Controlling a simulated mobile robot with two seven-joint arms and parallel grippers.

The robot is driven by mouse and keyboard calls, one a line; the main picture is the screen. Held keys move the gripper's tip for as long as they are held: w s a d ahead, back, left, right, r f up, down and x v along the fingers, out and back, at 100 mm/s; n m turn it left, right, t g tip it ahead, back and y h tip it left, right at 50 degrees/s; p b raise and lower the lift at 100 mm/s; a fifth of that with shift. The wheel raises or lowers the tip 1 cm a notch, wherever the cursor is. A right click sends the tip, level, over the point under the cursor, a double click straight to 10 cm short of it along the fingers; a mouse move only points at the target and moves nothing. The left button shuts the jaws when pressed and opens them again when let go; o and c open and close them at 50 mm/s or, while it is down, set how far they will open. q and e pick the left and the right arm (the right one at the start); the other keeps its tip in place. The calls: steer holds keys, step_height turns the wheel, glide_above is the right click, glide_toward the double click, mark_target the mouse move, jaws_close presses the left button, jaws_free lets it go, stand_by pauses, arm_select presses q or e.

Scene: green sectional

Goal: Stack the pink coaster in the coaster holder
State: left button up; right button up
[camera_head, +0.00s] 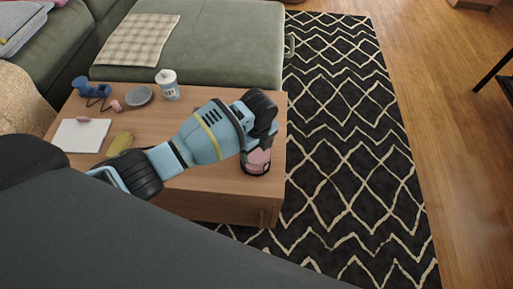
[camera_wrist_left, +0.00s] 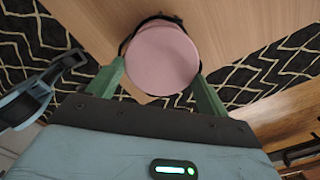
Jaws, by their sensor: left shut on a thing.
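The pink coaster (camera_wrist_left: 162,60) is a round disc between the green fingers of my left gripper (camera_wrist_left: 160,70), which is shut on it. In the head view the pink coaster (camera_head: 258,158) shows below the left gripper (camera_head: 257,148), near the right edge of the wooden table. The dark coaster holder (camera_head: 255,173) shows around and below the coaster. In the wrist view a thin black rim of the holder (camera_wrist_left: 148,19) curves past the coaster's edge. I cannot tell whether the coaster rests in the holder or is just above it.
The wooden table (camera_head: 215,182) also bears a white jar (camera_head: 169,88), a grey dish (camera_head: 139,96), a blue object (camera_head: 82,85), a white sheet (camera_head: 82,136) and a yellowish object (camera_head: 120,143). A green sofa (camera_head: 225,45) stands behind; a patterned rug (camera_head: 350,130) lies to the right.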

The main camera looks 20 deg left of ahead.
mark_target(256, 155)
arm_select(q)
steer(key=f, duration=0.1)
steer(key=s+f, duration=0.1)
steer(key=f, duration=0.1)
steer(key=shift+s+f, duration=0.1)
arm_select(e)
steer(key=shift+s+f, duration=0.1)
steer(key=shift+f, duration=0.1)
arm_select(q)
steer(key=o, duration=0.9)
steer(key=shift+o, duration=1.4)
steer(key=shift+f, duration=0.1)
steer(key=r, duration=0.1)
steer(key=w+r+p, duration=0.1)
steer(key=r, duration=0.1)
steer(key=r+p, duration=0.1)
steer(key=r, duration=0.1)
steer(key=shift+w, duration=0.25)
steer(key=r, duration=0.2)
steer(key=r+p, duration=0.1)
steer(key=r, duration=0.2)
steer(key=shift+w+d+r, duration=0.15)
steer(key=shift+d+r, duration=0.1)
steer(key=shift+r, duration=0.45)
arm_select(e)
steer(key=shift+a+r, duration=0.2)
steer(key=shift+r, duration=1.25)
steer(key=shift+w, duration=0.45)
